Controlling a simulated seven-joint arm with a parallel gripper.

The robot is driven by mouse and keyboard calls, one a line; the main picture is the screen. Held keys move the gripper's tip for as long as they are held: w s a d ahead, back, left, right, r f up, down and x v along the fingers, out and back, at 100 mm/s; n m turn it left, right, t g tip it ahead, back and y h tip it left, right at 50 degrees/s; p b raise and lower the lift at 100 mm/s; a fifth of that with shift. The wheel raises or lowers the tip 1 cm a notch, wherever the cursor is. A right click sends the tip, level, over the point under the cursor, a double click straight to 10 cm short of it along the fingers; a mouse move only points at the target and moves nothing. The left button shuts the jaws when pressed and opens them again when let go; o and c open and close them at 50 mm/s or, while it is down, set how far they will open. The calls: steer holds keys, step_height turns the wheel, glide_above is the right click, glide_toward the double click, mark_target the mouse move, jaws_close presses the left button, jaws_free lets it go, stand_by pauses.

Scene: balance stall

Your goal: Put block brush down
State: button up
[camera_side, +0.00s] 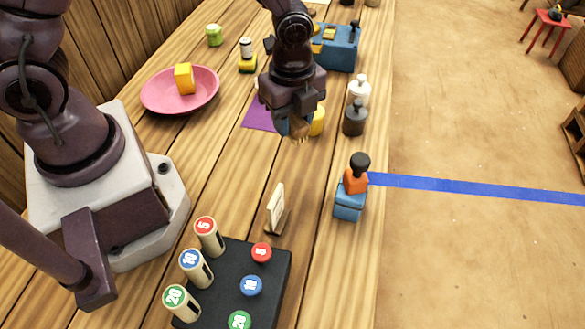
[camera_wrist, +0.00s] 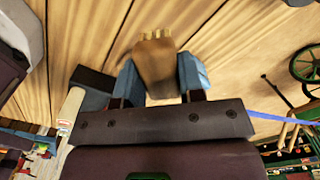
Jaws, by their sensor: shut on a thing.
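My gripper (camera_side: 296,124) points down above the wooden table, near the purple mat. In the wrist view my gripper (camera_wrist: 158,82) is shut on the block brush (camera_wrist: 157,64), a brown wooden block with pale bristle tufts at its far end. The brush sits between the blue fingertips. In the side view my gripper hides most of the brush, and only a small tan part shows below the fingers. I cannot tell whether it touches the table.
A purple mat (camera_side: 258,117) lies left of my gripper, and a yellow object (camera_side: 318,121) is close at its right. Dark (camera_side: 354,119) and white (camera_side: 359,90) pieces stand near the table edge. A pink plate (camera_side: 153,98) holds a yellow block. Bare table lies in front.

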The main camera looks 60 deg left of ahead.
mark_target(293, 171)
step_height(293, 171, down, 11)
steer(key=shift+r, duration=0.1)
stand_by(0.4)
steer(key=o, duration=0.9)
